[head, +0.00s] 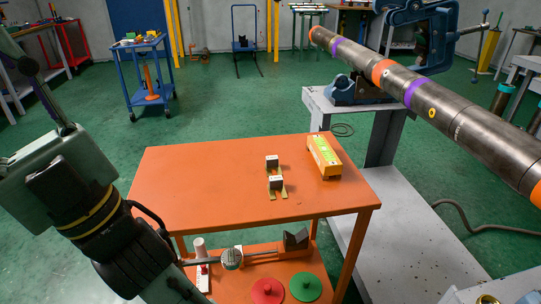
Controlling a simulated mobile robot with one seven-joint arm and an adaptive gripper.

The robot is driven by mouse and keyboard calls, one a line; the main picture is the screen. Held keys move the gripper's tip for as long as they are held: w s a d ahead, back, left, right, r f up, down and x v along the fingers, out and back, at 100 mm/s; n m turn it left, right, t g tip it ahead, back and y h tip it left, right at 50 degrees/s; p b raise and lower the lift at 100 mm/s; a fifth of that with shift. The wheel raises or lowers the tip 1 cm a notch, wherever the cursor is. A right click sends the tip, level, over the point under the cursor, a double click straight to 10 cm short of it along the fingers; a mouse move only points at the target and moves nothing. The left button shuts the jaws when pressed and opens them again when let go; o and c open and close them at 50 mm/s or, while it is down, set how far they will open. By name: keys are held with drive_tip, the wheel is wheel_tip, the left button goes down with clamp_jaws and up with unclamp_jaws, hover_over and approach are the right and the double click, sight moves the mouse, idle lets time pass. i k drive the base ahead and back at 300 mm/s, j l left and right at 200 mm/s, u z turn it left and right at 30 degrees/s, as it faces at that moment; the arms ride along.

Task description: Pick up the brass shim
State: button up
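A flat brass-coloured piece (284,192), which looks like the brass shim, lies on the orange table top. It shows as narrow strips beneath and beside two small grey blocks, the nearer one (276,183) and the farther one (271,161). The blocks hide part of it, so I cannot tell whether it is one piece or two. My gripper (128,258) is the dark part at the lower left, beyond a yellow band on my arm. It is left of the table and apart from the brass piece. Its fingers cannot be made out.
An orange and yellow box (323,156) sits right of the blocks on the orange table (200,180). The table's left half is clear. A long banded pipe (430,95) in a blue vise (415,35) is at right. The lower shelf holds red (267,291) and green (305,287) discs.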

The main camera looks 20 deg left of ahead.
sight(276, 183)
drive_tip(key=k+j+z, duration=0.15)
drive_tip(key=z, duration=1.35)
drive_tip(key=u, duration=1.9)
drive_tip(key=i+j, duration=0.1)
drive_tip(key=j, duration=0.45)
drive_tip(key=i+j, duration=0.35)
drive_tip(key=i, duration=0.15)
drive_tip(key=z, duration=0.05)
